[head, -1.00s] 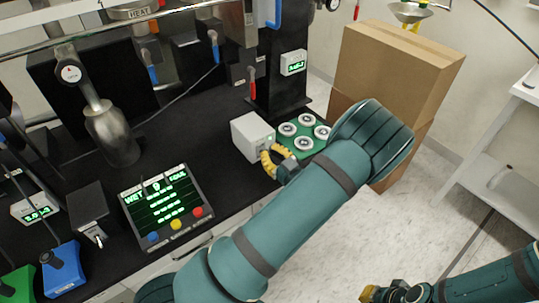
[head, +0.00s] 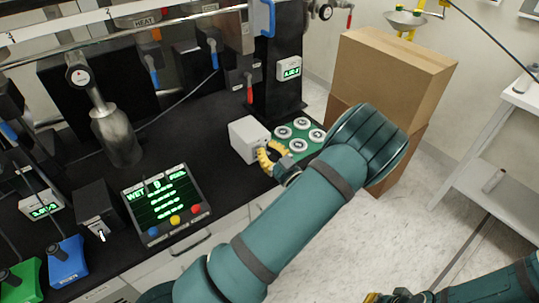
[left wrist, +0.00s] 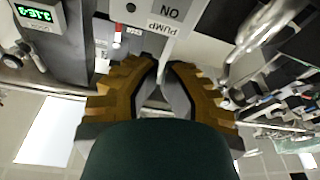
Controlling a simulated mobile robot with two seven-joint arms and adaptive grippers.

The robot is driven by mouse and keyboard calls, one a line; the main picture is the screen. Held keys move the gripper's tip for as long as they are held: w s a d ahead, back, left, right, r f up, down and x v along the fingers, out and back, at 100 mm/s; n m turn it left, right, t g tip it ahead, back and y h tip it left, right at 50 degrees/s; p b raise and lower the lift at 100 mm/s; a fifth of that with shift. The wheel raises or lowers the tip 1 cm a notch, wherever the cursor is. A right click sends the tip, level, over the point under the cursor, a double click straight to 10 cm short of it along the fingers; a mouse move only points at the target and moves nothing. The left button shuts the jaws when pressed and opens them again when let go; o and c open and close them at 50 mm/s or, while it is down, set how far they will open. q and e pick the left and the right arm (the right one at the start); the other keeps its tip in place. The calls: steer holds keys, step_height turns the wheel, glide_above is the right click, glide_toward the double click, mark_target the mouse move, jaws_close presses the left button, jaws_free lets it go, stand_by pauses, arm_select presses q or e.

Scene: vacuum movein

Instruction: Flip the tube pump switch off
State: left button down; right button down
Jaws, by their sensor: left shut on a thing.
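The pump switch box is a small light grey box (head: 246,138) on the black bench, near its front edge. In the left wrist view its face (left wrist: 165,22) shows at the top with the labels "PUMP" and "NO" as they read there. My left gripper (head: 268,160) is at the front of the box. In the left wrist view its yellow-padded fingers (left wrist: 163,72) come together around a thin pale switch lever below the "PUMP" label. The fingers partly hide the lever. My right gripper (head: 385,298) is cut off at the bottom edge of the head view.
A green plate with round metal pieces (head: 299,137) sits right of the box. A control panel (head: 165,204) and a dark switch box (head: 98,208) stand to the left. Cardboard boxes (head: 388,85) stand beyond my left arm. Open floor lies at the right.

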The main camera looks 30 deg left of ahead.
arm_select(q)
steer(key=s+d+f, duration=0.2)
steer(key=d+f, duration=0.4)
steer(key=d, duration=0.1)
steer(key=shift+s+f+b, duration=0.15)
steer(key=shift+f+b, duration=0.05)
steer(key=shift+b, duration=0.1)
steer(key=shift+d, duration=0.1)
